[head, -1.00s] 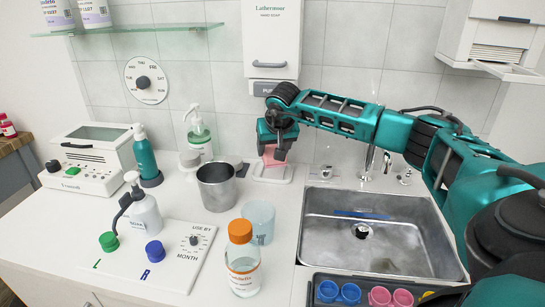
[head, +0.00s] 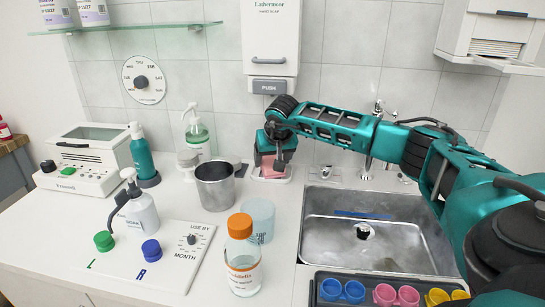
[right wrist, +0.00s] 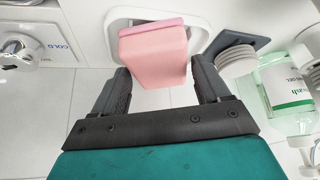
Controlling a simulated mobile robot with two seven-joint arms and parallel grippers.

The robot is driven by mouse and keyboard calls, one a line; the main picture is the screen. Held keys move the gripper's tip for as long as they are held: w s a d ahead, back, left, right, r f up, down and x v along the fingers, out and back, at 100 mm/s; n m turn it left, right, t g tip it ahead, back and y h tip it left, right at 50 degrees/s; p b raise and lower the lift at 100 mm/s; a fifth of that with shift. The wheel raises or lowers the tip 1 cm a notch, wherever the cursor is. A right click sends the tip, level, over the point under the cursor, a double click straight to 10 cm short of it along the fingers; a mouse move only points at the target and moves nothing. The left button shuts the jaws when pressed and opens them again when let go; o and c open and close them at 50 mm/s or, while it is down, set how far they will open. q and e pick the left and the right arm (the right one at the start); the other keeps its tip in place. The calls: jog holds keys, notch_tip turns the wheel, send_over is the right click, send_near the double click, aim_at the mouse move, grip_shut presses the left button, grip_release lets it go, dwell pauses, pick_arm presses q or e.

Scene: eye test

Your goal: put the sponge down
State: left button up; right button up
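The pink sponge (head: 272,168) is at the white dish (head: 270,181) on the counter, left of the sink. My right gripper (head: 275,155) comes from above, with a dark finger on either side of the sponge's upper part. The sponge's far end lies against or just above the dish (right wrist: 202,24); I cannot tell which. My left gripper is in neither view.
A steel cup (head: 215,188) and a pump bottle (head: 197,138) stand left of the dish. The soap dispenser (head: 271,50) hangs above on the wall. The sink (head: 375,245) and tap (head: 368,150) are to the right. An orange-capped bottle (head: 242,270) stands in front.

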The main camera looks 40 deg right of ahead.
jog(key=shift+o, duration=1)
jog(key=shift+r, duration=0.25)
jog(key=p+v, duration=0.1)
jog(key=v, duration=1.1)
jog(key=shift+r, duration=0.3)
